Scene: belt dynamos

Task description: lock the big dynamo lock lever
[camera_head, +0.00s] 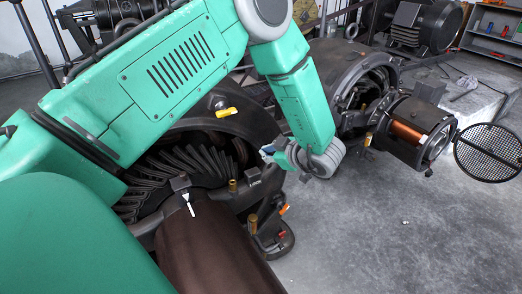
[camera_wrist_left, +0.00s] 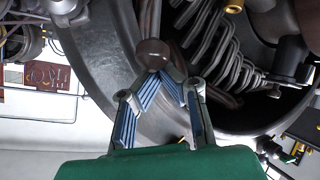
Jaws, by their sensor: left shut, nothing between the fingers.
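The big dynamo (camera_head: 258,128) is a dark round housing with fanned windings, partly hidden behind my left arm. A yellow handle (camera_head: 227,112) sits on its upper rim, and an orange-tipped handle (camera_head: 284,210) is lower down. My left gripper (camera_head: 268,151) is at the right side of the housing, with its fingers drawn together and empty. In the left wrist view, a rod with a round brown knob (camera_wrist_left: 152,52) stands just beyond the fingertips (camera_wrist_left: 160,76). I cannot tell whether they touch, or whether this rod is the lock lever. My right gripper is not in view.
A smaller dynamo with a copper coil (camera_head: 408,132) stands to the right, with a round mesh cover (camera_head: 488,151) beside it. A dark brown cylinder (camera_head: 212,245) fills the lower front. The grey floor (camera_head: 400,230) at lower right is clear.

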